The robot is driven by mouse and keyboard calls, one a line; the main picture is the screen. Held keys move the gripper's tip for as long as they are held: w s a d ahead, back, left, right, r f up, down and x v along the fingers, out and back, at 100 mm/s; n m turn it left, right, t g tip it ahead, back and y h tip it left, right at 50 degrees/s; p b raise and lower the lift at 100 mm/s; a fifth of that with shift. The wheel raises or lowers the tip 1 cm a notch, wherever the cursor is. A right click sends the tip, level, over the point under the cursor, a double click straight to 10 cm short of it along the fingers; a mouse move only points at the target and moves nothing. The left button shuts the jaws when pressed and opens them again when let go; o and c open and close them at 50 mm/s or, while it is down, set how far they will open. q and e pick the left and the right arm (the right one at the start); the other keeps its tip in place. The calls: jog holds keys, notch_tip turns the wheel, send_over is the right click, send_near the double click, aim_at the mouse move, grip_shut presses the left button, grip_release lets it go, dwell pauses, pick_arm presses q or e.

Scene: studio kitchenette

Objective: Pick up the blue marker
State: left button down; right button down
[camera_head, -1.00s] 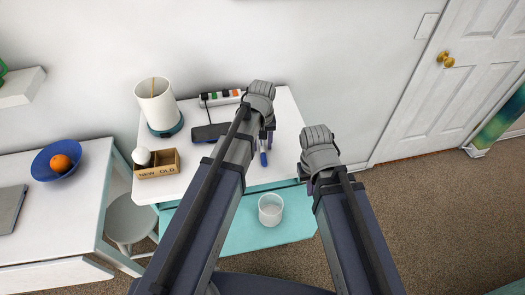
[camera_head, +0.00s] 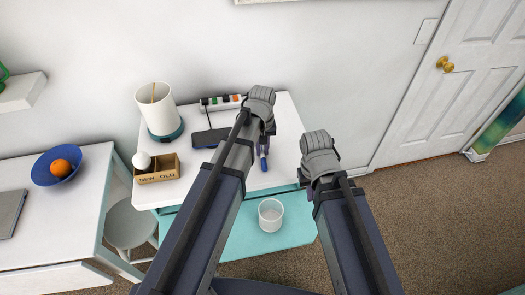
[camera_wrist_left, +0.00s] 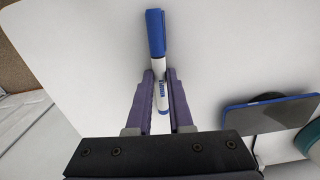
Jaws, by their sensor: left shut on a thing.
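The blue marker (camera_wrist_left: 156,35) has a blue cap and a white body with blue lettering. In the left wrist view it lies between the two purple fingers of my left gripper (camera_wrist_left: 161,82), which is shut on its white body. In the head view the marker's blue end (camera_head: 264,163) shows below my left gripper (camera_head: 264,140), over the white table; I cannot tell whether it touches the top.
On the white table (camera_head: 283,120) are a lamp (camera_head: 155,103), a power strip (camera_head: 222,102), a dark flat object with a blue edge (camera_head: 208,138), a divided wooden box (camera_head: 157,168) and a white ball (camera_head: 141,160). A clear cup (camera_head: 270,215) stands on the turquoise lower surface (camera_head: 230,240).

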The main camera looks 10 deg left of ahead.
aim_at(263, 152)
pick_arm(q)
notch_tip(263, 152, up, 7)
jog(key=p, duration=0.7)
jog(key=shift+r, duration=0.3)
